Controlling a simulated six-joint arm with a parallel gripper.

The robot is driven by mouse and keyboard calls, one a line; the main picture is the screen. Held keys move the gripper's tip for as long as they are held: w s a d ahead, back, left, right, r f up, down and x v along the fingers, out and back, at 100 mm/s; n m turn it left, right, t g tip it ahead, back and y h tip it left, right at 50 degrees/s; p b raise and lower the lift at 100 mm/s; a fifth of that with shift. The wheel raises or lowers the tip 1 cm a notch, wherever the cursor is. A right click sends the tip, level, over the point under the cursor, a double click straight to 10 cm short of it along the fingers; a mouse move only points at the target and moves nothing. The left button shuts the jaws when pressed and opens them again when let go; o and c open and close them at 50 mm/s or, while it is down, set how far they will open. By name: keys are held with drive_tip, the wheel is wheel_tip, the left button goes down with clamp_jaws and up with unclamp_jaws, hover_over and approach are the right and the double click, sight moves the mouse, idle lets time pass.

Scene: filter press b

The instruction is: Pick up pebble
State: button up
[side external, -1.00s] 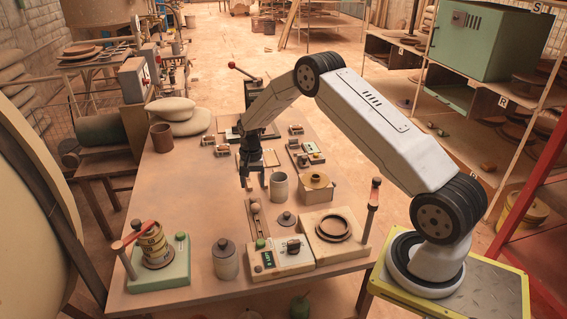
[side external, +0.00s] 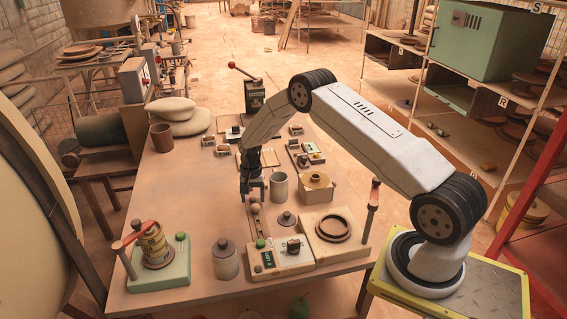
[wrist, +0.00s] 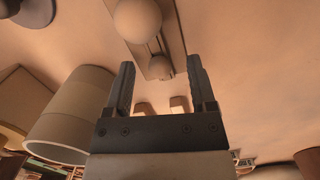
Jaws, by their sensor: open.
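My gripper (side external: 252,194) is open, pointing down at the far end of a narrow wooden rail (side external: 260,225) on the work table. A small round brown pebble-like ball (wrist: 159,67) lies on this rail and shows between my open fingertips in the wrist view (wrist: 160,75). A larger pale ball (wrist: 138,20) stands further along the rail in the wrist view. One round ball (side external: 255,208) shows on the rail just below my fingers in the side view. I cannot tell which of the two it is. I see no finger touching either one.
A grey cup (side external: 279,187) stands close to the right of my gripper. A box with a round top (side external: 316,188), a dark lidded knob (side external: 287,219) and a control box (side external: 280,259) are nearby. The table left of the rail is clear.

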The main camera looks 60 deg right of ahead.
sight(253, 198)
idle(0.3)
clamp_jaws()
idle(0.5)
drive_tip(key=shift+r, duration=0.7)
wheel_tip(253, 198, up, 2)
drive_tip(key=s+a+r, duration=0.3)
drive_tip(key=s+r, duration=0.6)
drive_tip(key=s, duration=0.4)
drive_tip(key=shift+s+a+r, duration=0.3)
